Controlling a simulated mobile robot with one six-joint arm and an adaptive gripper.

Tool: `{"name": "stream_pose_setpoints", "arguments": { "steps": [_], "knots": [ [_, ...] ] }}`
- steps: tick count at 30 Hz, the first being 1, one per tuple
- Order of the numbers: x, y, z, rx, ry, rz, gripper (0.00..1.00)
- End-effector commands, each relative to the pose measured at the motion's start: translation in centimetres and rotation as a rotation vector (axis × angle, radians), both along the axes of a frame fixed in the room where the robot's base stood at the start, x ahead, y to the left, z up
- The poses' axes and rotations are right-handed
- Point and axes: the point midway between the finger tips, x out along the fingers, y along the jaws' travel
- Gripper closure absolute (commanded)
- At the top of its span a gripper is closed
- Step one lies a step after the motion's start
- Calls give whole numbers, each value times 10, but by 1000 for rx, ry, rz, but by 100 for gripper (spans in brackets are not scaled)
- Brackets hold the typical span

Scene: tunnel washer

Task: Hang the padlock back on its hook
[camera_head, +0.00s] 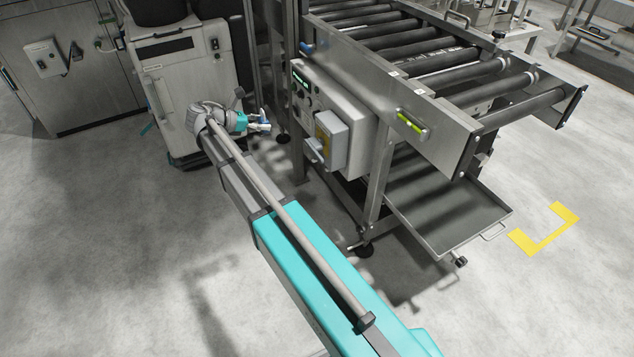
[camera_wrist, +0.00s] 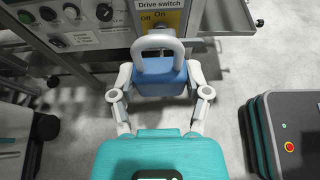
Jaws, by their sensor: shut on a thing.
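My gripper (camera_wrist: 162,92) is shut on the blue padlock (camera_wrist: 160,82), with one finger on each side of its body. The padlock's light grey shackle (camera_wrist: 158,44) points away from my gripper, toward the control box. In the head view my gripper (camera_head: 262,126) is small, left of the control box and apart from it. The shackle overlaps the lower part of the yellow "Drive switch" label in the wrist view. I cannot make out the hook for certain; a small dark-tipped part (camera_wrist: 259,22) sticks out right of the label.
The control box (camera_head: 333,125) with knobs and a grey cover is mounted on the roller conveyor frame (camera_head: 420,90). A drip tray (camera_head: 450,210) lies below the rollers. A grey wheeled machine (camera_head: 185,85) stands behind my gripper. Open floor lies to the left.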

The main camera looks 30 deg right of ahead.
Motion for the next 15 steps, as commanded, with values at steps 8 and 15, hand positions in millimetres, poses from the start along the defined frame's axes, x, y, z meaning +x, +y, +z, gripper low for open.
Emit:
{"name": "stream_pose_setpoints", "arguments": {
  "steps": [8, 15],
  "knots": [
    [0, 0, -56, 0, 0, -1, 95],
    [0, 0, -97, 0, 0, -1, 95]
  ]
}}
